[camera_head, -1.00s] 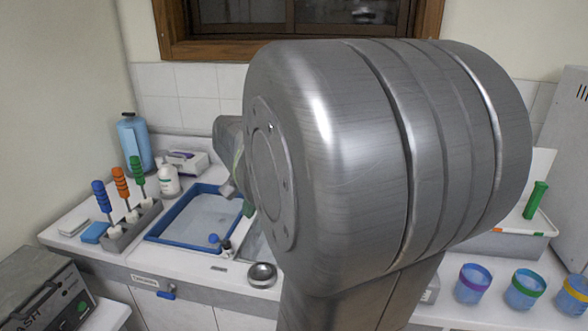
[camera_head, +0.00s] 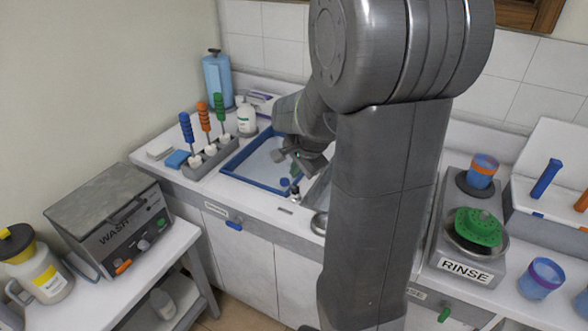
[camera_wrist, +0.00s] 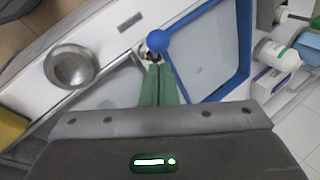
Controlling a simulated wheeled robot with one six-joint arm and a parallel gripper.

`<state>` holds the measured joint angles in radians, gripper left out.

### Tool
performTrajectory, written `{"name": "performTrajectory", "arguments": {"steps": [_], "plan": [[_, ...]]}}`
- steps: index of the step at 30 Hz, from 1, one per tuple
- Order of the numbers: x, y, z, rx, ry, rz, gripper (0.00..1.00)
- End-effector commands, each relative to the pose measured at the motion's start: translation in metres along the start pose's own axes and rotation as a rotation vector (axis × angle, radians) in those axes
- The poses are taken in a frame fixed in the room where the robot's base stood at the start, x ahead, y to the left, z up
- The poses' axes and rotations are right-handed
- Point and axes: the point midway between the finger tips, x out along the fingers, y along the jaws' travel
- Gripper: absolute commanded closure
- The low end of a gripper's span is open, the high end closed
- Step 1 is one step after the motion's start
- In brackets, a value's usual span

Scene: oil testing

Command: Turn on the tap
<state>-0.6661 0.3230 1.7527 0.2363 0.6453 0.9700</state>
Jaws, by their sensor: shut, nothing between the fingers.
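The tap's blue round knob (camera_wrist: 158,41) sits just past my fingertips in the wrist view, beside a small dark and metal tap base (camera_wrist: 149,52). In the head view the blue knob (camera_head: 284,182) is small, at the front edge of the sink area. My gripper (camera_wrist: 159,68) has its two green fingers together with nothing between them. Its tips are very close to the knob and base; I cannot tell whether they touch. In the head view my gripper (camera_head: 297,170) points down over the basin, partly hidden by my arm. The tap's spout is not clear.
A blue-rimmed basin (camera_wrist: 245,60) lies beside the knob. A metal bowl (camera_wrist: 71,66) is on the counter's front part. A rack with coloured-handled tools (camera_head: 207,158), a white bottle (camera_head: 246,118) and a blue bottle (camera_head: 217,80) stand left. The RINSE unit (camera_head: 465,262) is right.

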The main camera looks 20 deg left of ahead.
Motion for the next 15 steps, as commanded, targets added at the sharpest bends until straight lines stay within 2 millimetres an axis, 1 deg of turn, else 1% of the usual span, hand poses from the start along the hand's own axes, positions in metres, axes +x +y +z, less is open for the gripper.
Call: {"name": "performTrajectory", "arguments": {"steps": [1,4,15], "plan": [[0.0024,-0.0003,0.0037,-0.001,-0.002,0.002,1.0],[0.0058,-0.0003,0.0063,0.0,0.0,0.0,1.0],[0.0075,0.0008,0.0081,0.0,0.0,0.0,1.0]]}}
